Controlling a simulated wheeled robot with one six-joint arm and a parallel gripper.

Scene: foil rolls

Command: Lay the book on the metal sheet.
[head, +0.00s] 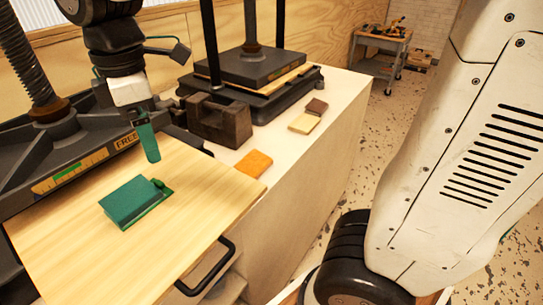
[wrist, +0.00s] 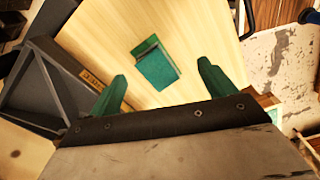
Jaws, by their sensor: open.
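A green book (head: 132,203) lies flat on a light wood-grained board (head: 205,187) in front of the press. It also shows in the wrist view (wrist: 158,70), with a second green edge along its far side that I cannot identify. My gripper (head: 149,145) hangs just above and behind the book in the head view. In the wrist view its two green fingers are spread wide and empty (wrist: 162,72), with the book beyond and between them. I cannot make out a surface that is clearly a metal sheet.
A near press (head: 65,140) stands left beside the board, and another press (head: 250,75) stands behind. A dark metal block (head: 222,120), an orange booklet (head: 254,163) and brown and cream booklets (head: 304,123) sit on the pale bench top. A black handle (head: 212,272) sticks out in front.

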